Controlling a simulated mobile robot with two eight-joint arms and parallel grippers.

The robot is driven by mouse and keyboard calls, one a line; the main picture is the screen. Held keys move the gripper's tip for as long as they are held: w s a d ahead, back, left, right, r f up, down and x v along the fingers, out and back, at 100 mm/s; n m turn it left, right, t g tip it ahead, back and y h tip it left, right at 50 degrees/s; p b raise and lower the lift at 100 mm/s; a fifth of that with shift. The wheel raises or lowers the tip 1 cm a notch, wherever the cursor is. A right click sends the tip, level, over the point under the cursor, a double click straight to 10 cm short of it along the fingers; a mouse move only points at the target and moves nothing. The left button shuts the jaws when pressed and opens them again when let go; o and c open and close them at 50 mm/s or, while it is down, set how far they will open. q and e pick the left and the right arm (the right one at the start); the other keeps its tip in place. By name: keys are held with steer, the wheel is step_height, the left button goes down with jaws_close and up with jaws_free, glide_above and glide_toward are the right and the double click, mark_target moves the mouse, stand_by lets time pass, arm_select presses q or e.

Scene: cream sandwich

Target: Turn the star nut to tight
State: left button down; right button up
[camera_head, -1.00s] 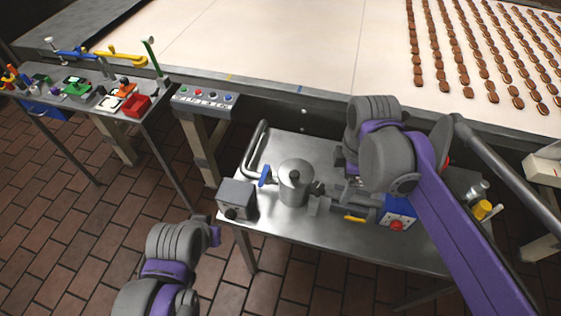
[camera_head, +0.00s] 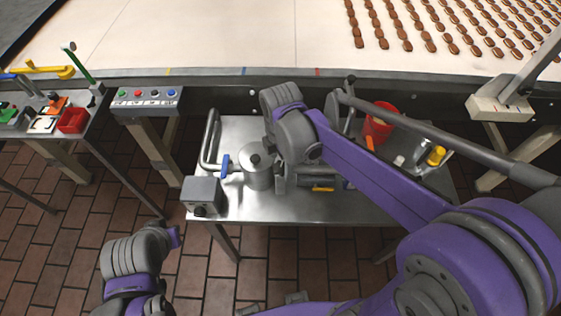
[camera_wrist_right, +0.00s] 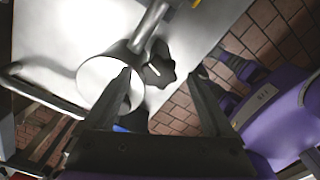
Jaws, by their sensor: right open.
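The star nut (camera_wrist_right: 158,66) is a dark lobed knob with a light mark, beside a shiny round metal vessel in the right wrist view. My right gripper (camera_wrist_right: 164,82) is open and empty. Its two dark fingers stand apart, one on either side of the nut in the picture; I cannot tell whether they touch it. In the head view the lidded metal vessel (camera_head: 258,166) stands on the steel table, and my right wrist hides the nut beside it. My left arm shows at lower left, but its fingers are not seen.
The steel table (camera_head: 235,206) also holds a grey box (camera_head: 203,195), a bent pipe with a blue handle (camera_head: 225,166), a red cup (camera_head: 377,132) and a yellow-capped item (camera_head: 436,156). A conveyor (camera_head: 200,35) with sandwiches (camera_head: 408,30) runs behind, and a button panel (camera_head: 147,102) stands left.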

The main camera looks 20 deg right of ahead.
steer(key=shift+f, duration=0.25)
steer(key=c, duration=1.4)
